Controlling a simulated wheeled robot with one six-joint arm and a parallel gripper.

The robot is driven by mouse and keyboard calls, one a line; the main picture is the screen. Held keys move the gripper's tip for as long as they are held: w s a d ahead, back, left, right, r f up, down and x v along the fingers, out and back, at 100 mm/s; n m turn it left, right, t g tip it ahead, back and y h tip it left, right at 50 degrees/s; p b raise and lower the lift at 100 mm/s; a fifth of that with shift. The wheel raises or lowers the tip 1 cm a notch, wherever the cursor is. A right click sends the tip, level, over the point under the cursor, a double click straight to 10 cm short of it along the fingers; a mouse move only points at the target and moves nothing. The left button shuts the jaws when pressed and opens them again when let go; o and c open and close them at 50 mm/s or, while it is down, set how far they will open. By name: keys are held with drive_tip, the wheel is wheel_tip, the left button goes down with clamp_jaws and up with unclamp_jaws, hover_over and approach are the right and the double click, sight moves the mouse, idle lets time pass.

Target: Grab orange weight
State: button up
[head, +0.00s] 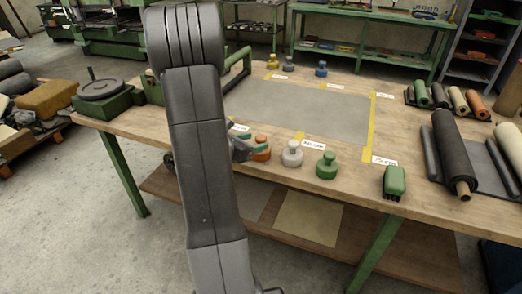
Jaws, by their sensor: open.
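The orange weight (263,147) stands on the wooden workbench, near the front edge of the grey sheet area. It is at the left of a short row of weights. My gripper (252,146) is open beside the weight, with its fingertips reaching toward the left side of it. A finger overlaps part of the weight in the picture. I cannot tell whether they touch. My arm hides much of the gripper and the bench to its left.
A pale grey weight (292,153) and a green weight (327,166) stand to the right. Yellow (272,62), grey (288,64) and blue (321,69) weights stand along the back. A green brush-like object (394,181) and dark rolls (450,150) lie farther right.

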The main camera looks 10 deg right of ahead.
sight(265, 138)
drive_tip(key=shift+p+x, duration=0.3)
drive_tip(key=shift+x, duration=2.65)
drive_tip(key=shift+c, duration=0.2)
clamp_jaws()
drive_tip(key=shift+r, duration=0.1)
